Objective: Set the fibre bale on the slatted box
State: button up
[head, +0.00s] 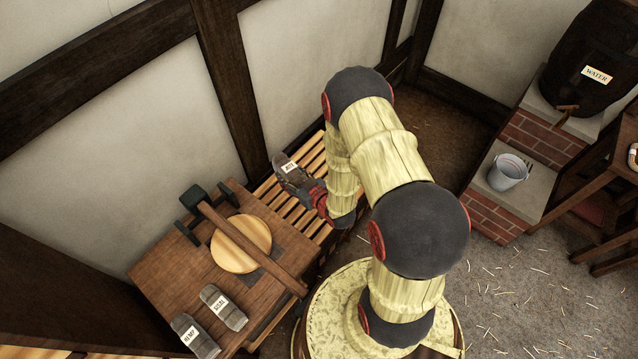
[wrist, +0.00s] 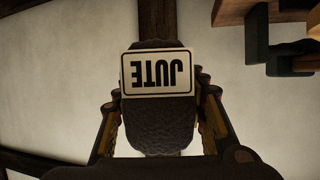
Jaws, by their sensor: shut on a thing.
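The fibre bale (head: 285,164) is a dark brown rounded block with a white label. In the wrist view the bale (wrist: 158,122) fills the middle, its JUTE label upside down. My gripper (head: 296,180) is shut on it; in the wrist view its fingers (wrist: 160,112) press on both sides. The slatted box (head: 292,213) has a pale slatted wooden top against the wall. In the head view the bale appears over the slats, near the wall; I cannot tell how high above them. My arm hides part of the slatted box.
A wooden table (head: 165,275) left of the slatted box carries a round wooden disc (head: 241,244), a long beam and two more bales, HEMP (head: 195,337) and SISAL (head: 223,307). A bucket (head: 508,172) and a WATER barrel (head: 590,65) stand on brick steps at right.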

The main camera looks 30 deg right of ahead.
jog(key=s+d+f+n+y+b, duration=0.1)
jog(key=s+d+f, duration=0.25)
jog(key=f, duration=0.45)
jog(key=s+d+f+n+y+b, duration=0.15)
jog(key=s+f, duration=0.25)
jog(key=f, duration=0.5)
jog(key=w+d+f+b, duration=0.2)
jog(key=w, duration=0.1)
jog(key=w+d+f+b, duration=0.2)
jog(key=w+d+f, duration=0.1)
jog(key=w+d+f+b, duration=0.1)
jog(key=w+d+f, duration=0.2)
jog(key=shift+w+d+b, duration=0.2)
jog(key=shift+d+b, duration=0.05)
jog(key=shift+b, duration=0.15)
jog(key=shift+w+d+f, duration=0.25)
jog(key=shift+w+f, duration=0.1)
jog(key=shift+f, duration=0.05)
jog(key=shift+w+d+f, duration=0.1)
jog(key=shift+f, duration=0.1)
jog(key=shift+w+d+f+b, duration=0.1)
jog(key=shift+f+b, duration=0.6)
jog(key=shift+f, duration=0.2)
jog(key=shift+w+d+f+b, duration=0.1)
jog(key=shift+f+b, duration=0.55)
jog(key=shift+f, duration=0.2)
